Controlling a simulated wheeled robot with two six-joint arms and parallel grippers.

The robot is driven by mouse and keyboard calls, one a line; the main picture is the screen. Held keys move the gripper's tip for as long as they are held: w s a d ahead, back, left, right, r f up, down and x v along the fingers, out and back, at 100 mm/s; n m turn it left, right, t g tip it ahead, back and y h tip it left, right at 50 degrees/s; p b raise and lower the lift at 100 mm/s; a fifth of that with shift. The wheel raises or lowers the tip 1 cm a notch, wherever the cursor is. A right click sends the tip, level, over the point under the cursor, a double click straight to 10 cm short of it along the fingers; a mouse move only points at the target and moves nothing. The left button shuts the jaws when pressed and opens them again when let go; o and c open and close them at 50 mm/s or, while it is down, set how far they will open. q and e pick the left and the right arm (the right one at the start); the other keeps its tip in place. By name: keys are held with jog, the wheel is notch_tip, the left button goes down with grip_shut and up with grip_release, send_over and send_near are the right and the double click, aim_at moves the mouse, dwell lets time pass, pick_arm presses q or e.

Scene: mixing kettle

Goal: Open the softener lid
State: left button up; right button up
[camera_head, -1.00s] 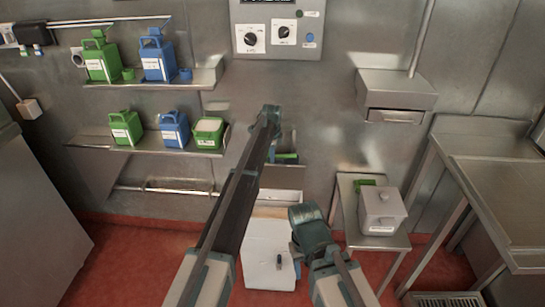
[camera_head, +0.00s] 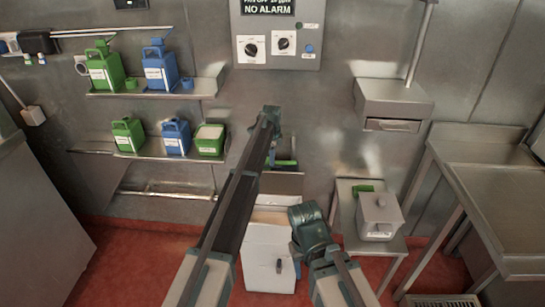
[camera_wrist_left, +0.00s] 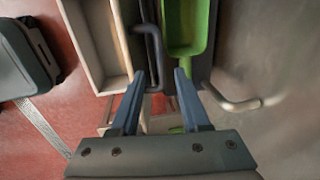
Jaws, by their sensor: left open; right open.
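The white softener cabinet (camera_head: 268,262) stands on the floor against the back wall, with a cream opening at its top. A grey-brown panel (camera_head: 280,183), apparently its lid, stands behind this opening, partly hidden by my left arm. In the left wrist view the cream box rim (camera_wrist_left: 123,45) is at left, with a dark bar handle (camera_wrist_left: 152,42) beside it. My left gripper (camera_wrist_left: 160,75) is open, its fingertips on either side of the handle's lower end; contact cannot be told. My right gripper (camera_head: 309,228) is open, in front and right of the cabinet.
A green scoop (camera_wrist_left: 185,35) lies close beside the dark handle. Shelves with green and blue containers (camera_head: 107,70) are at left. A grey lidded box (camera_head: 380,215) stands on a small table at right. A control panel (camera_head: 280,45) is above. Red floor is clear in front.

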pick_arm(q)
notch_tip(320, 180, up, 10)
jog(key=s+p, duration=0.1)
jog(key=p, duration=0.7)
jog(key=shift+s+p, duration=0.3)
jog(key=shift+p, duration=0.05)
jog(key=shift+f, duration=0.1)
jog(key=s+d+n+g+y, duration=0.1)
jog(key=s+n, duration=1.3)
jog(key=s, duration=3.3)
jog(key=shift+s+d+g, duration=0.15)
jog(key=shift+s+g, duration=0.2)
jog(key=shift+g, duration=0.25)
